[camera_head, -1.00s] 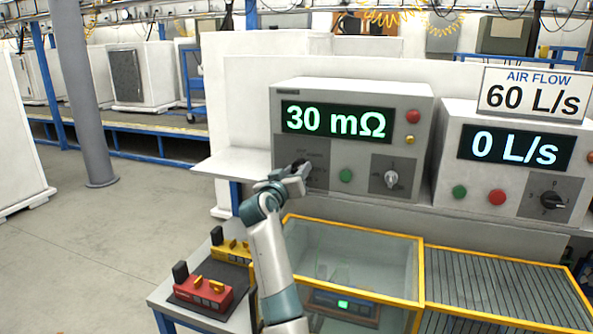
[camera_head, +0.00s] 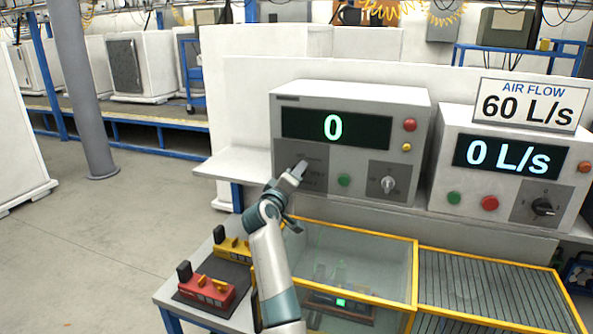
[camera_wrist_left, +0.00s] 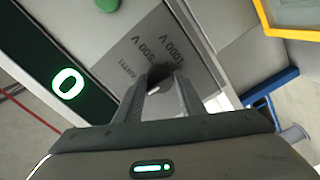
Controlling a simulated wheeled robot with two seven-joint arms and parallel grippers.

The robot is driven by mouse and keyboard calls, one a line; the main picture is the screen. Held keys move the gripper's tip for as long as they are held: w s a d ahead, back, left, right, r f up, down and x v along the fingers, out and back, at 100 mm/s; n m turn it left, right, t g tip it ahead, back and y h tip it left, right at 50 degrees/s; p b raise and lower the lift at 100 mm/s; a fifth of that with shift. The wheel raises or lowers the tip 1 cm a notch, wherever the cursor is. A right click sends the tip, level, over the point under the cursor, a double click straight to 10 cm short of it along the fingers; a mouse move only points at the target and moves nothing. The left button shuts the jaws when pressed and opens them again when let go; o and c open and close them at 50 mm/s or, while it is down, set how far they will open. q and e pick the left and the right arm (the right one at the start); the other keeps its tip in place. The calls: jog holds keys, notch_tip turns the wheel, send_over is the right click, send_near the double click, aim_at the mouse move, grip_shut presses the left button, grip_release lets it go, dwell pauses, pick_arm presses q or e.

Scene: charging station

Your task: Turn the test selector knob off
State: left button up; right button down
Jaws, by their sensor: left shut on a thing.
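The test selector knob (camera_wrist_left: 160,73) is a dark knob on a grey panel in the left wrist view, beside markings that include 500 V and 1000 V. My left gripper (camera_head: 299,167) is at the left dial panel of the grey tester (camera_head: 353,97) in the head view and covers the knob there. In the left wrist view its two fingers (camera_wrist_left: 163,92) are shut on the knob. The tester's display (camera_head: 334,127) reads 0. My right gripper is not in view.
A green button (camera_head: 344,181) and a second selector knob (camera_head: 388,184) are right of my gripper. An air flow unit (camera_head: 448,130) showing 0 L/s stands further right. A yellow-edged clear box (camera_head: 416,290) is below. Red and yellow devices sit at lower left.

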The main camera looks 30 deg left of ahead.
pick_arm(q)
jog(key=shift+n, duration=0.5)
jog(key=o, duration=1)
jog(key=shift+o, duration=0.2)
jog(key=shift+s, duration=0.15)
jog(key=b+v, duration=0.4)
jog(key=v, duration=1.3)
